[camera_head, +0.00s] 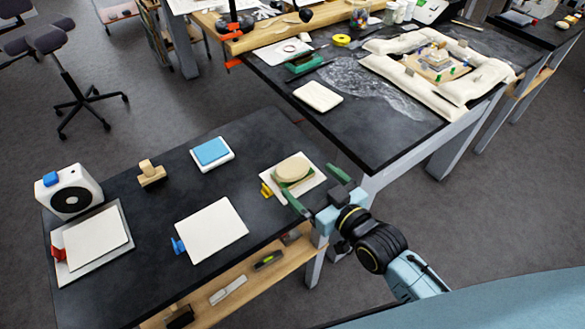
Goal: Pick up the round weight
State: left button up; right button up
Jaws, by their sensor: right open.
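The round weight (293,168) is a thick tan disc, with dark green showing at its lower edge. It rests on a white square pad (316,178) at the right end of the low dark table. My right gripper (304,176) has green fingers and reaches in from the lower right. Its fingers are spread, one at the weight's near left side and one at its right. Whether either finger touches the weight, I cannot tell. My left gripper is not in view.
The low dark table (155,215) also bears a blue-topped block (212,151), a wooden stamp-like piece (151,173), a white box with a black dial (70,191) and white pads (211,230). A yellow clip (266,190) sits by the weight. A higher black table (375,135) stands close behind.

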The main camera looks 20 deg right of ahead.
aim_at(299, 173)
jog(key=x, duration=0.5)
jog(key=shift+w+a+b, duration=0.25)
jog(key=shift+a+b, duration=0.05)
jog(key=shift+a, duration=0.05)
jog(key=c, duration=1.2)
jog(key=shift+r, duration=0.15)
jog(key=shift+c, duration=0.7)
